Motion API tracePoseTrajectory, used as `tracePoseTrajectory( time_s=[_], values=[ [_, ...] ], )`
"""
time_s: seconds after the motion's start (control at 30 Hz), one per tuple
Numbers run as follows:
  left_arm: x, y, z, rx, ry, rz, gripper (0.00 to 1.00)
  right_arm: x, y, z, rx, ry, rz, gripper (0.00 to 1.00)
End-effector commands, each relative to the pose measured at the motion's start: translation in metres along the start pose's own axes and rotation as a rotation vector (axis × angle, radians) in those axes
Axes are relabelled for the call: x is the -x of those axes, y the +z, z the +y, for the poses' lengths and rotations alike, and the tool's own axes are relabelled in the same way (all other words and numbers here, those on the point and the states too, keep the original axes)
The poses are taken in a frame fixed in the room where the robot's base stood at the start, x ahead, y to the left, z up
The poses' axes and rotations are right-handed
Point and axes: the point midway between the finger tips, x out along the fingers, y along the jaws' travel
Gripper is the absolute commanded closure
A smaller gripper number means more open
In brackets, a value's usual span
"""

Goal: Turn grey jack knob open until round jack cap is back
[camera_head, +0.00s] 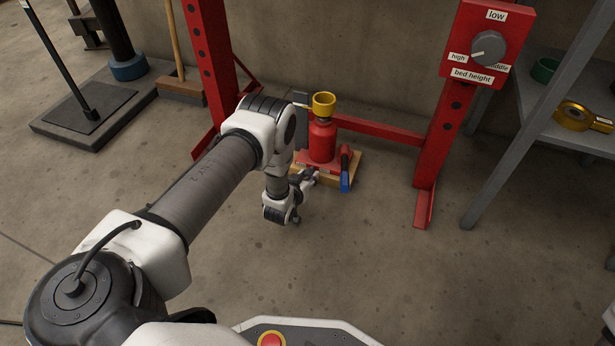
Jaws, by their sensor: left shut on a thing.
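The red bottle jack (322,140) stands upright on a small wooden board (352,166) between the red frame's posts. Its round yellow cap (323,105) sits on top, a little above the red body. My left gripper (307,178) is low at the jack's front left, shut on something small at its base. This fits the grey jack knob, which is mostly hidden by the fingers. A red lever with a blue end (345,178) stands at the jack's right. My right gripper is not in view.
The red press frame (434,150) surrounds the jack. A bed height dial (487,48) on its right post points toward "high". The front floor is clear.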

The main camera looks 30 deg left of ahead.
Motion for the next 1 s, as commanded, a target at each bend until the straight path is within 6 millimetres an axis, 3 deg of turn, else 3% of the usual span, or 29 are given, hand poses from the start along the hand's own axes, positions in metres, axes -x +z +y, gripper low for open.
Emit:
tracePoseTrajectory(
  time_s=[0.47,1.0],
  values=[
    [0.0002,-0.0004,-0.0019,0.154,0.062,-0.004,1.0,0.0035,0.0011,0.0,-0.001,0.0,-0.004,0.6],
    [-0.0005,0.0023,-0.0049,0.609,0.247,-0.017,1.0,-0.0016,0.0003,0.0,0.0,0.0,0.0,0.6]
  ],
)
